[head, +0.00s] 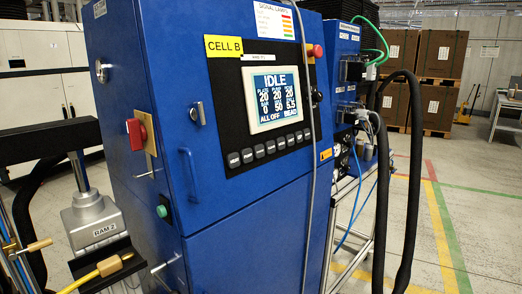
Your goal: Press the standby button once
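A blue control cabinet (245,225) marked CELL B fills the middle of the head view. Its black panel holds a lit screen (277,98) that reads IDLE at the top and ALL OFF at the bottom. A row of several small dark buttons (270,147) runs below the screen. Their labels are too small to read, so I cannot tell which is the standby button. A round green button (162,211) sits low on the cabinet's left side. My gripper is not in view.
A red rotary switch (137,133) and a red knob (317,51) stick out from the cabinet. A grey cable hangs down its front right. Thick black hoses (412,170) hang at right. A RAM 2 unit (92,222) stands at left. The floor at far right is clear.

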